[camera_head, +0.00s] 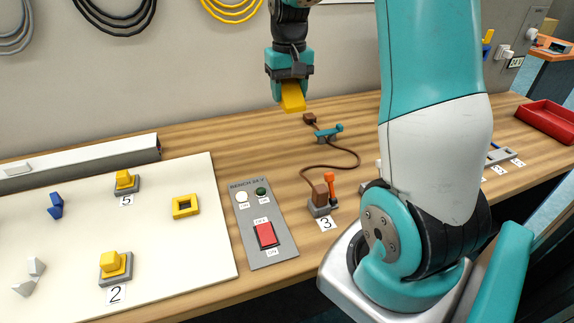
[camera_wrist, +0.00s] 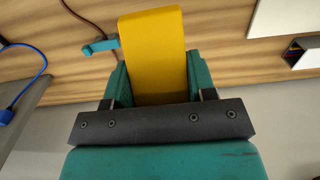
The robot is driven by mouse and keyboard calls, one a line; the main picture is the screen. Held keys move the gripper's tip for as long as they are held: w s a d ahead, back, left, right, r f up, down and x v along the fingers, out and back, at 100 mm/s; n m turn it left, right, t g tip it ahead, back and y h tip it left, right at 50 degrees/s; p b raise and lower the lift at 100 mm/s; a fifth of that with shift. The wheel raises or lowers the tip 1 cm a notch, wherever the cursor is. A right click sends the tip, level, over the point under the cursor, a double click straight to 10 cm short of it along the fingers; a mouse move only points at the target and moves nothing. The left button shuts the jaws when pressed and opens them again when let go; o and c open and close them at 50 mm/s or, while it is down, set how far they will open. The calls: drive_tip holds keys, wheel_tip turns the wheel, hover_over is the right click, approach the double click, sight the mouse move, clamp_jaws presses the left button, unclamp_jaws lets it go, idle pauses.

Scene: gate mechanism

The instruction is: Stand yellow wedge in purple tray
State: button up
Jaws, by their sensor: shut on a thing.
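My gripper (camera_head: 289,88) is shut on the yellow wedge (camera_head: 293,97) and holds it in the air above the back of the wooden bench. In the wrist view the yellow wedge (camera_wrist: 152,45) sits between the two teal fingers of my gripper (camera_wrist: 158,80) and sticks out well past their tips. Its held end is partly hidden by the gripper. I see no purple tray in either view; a red tray (camera_head: 550,120) lies at the far right of the bench.
A white board (camera_head: 70,255) with yellow-topped blocks lies at the left. Bare wood (camera_head: 210,135) shows at the back.

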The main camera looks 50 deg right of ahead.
sight(289, 166)
wheel_tip(289, 166, down, 18)
drive_tip(key=shift+f+p, duration=0.1)
drive_tip(key=shift+p, duration=0.25)
drive_tip(key=shift+f, duration=0.35)
drive_tip(key=shift+c, duration=0.4)
drive_tip(key=shift+s+f, duration=0.1)
drive_tip(key=shift+f, duration=0.1)
drive_tip(key=o, duration=1.1)
drive_tip(key=shift+c, duration=0.2)
drive_tip(key=shift+r, duration=0.1)
